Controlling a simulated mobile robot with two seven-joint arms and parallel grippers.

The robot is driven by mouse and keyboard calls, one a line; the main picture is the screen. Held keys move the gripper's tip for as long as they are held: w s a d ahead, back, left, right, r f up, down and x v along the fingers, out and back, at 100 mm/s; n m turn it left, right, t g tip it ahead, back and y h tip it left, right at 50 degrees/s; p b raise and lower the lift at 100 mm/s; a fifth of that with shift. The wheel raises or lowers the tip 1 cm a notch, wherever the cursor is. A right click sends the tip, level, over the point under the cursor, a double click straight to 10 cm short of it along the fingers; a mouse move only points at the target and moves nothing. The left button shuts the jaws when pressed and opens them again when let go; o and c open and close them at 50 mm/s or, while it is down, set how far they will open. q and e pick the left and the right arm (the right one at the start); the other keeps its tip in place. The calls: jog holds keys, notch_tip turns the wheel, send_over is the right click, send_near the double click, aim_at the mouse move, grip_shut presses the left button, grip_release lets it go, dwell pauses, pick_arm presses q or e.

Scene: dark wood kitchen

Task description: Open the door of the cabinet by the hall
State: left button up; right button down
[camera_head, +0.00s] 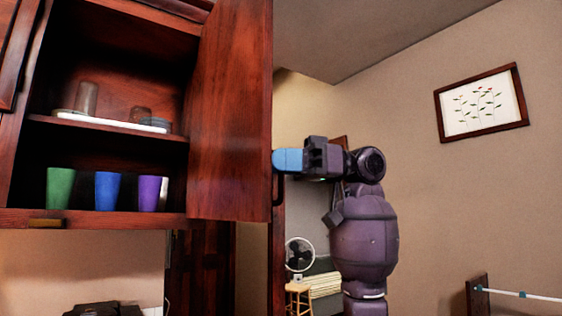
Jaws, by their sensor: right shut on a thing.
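The wall cabinet (35,175) is dark red wood and hangs at the upper left. Its door (230,120) stands swung well open, hinged on the cabinet's right side, so the shelves show. My right gripper (280,160), with blue fingers, is at the door's outer edge, shut on the dark door handle (277,188). The fingers hide part of the handle. My left gripper is not in view.
Inside the cabinet stand a green cup (60,188), a blue cup (108,190) and a purple cup (150,192), with glassware above. A framed picture (482,103) hangs on the right wall. A fan (299,254) and wooden stool (298,291) stand beyond.

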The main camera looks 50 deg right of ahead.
jog(key=c, duration=1.2)
grip_release()
jog(key=shift+w, duration=0.15)
jog(key=b+v, duration=0.1)
jog(key=v, duration=1)
jog(key=shift+b, duration=0.35)
